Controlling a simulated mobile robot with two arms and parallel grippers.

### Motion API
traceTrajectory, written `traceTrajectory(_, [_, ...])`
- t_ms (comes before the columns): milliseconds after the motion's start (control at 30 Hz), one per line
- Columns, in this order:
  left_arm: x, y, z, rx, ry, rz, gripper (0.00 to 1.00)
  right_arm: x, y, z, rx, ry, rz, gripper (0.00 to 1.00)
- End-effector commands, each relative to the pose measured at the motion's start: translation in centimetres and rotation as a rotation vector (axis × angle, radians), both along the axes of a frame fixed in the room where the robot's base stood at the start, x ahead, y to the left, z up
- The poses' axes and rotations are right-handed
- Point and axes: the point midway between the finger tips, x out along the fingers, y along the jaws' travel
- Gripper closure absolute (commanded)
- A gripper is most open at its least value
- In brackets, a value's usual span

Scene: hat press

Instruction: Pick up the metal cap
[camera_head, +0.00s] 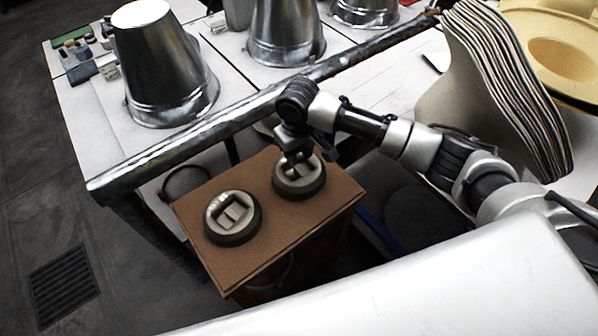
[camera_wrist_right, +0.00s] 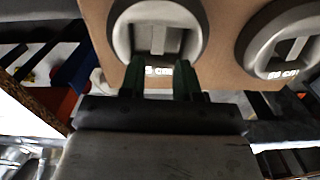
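Two round metal caps with dark rims lie on a brown board: the right cap (camera_head: 308,184) and the left cap (camera_head: 232,217). Each has a recessed centre crossed by a raised bar. My right gripper (camera_head: 297,156) points down at the right cap and partly covers its far side. In the right wrist view, the fingers of my right gripper (camera_wrist_right: 159,78) are apart, at the edge of one cap (camera_wrist_right: 196,22), with its bar ahead between their lines. The other cap (camera_wrist_right: 252,45) is to the right. Contact cannot be told. My left gripper is not in view.
The brown board (camera_head: 275,235) tops a box beside a white table with a metal edge rail (camera_head: 215,130). Metal bucket-shaped forms (camera_head: 165,65) stand on the table. A stack of grey felt hat bodies (camera_head: 490,90) and a tan hat (camera_head: 560,50) are at right.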

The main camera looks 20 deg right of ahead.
Motion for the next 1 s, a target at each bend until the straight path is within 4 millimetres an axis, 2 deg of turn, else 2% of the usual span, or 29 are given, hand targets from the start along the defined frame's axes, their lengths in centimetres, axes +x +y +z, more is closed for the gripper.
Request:
traceTrajectory(100, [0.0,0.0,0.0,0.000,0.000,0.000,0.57,0.0,0.0,-1.5,-0.001,0.000,0.000,0.68])
traceTrajectory(267, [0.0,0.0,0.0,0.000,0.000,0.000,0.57,0.0,-0.1,-2.6,-0.001,-0.001,0.000,0.68])
traceTrajectory(600, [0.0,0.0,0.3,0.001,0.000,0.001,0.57,-0.1,-0.3,-7.0,0.000,-0.002,0.001,0.68])
traceTrajectory(867, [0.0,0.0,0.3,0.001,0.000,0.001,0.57,-0.1,-0.3,-7.4,0.001,-0.004,0.001,0.68])
traceTrajectory(1000, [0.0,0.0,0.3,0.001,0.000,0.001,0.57,-0.1,-0.3,-7.3,0.001,-0.004,0.001,0.86])
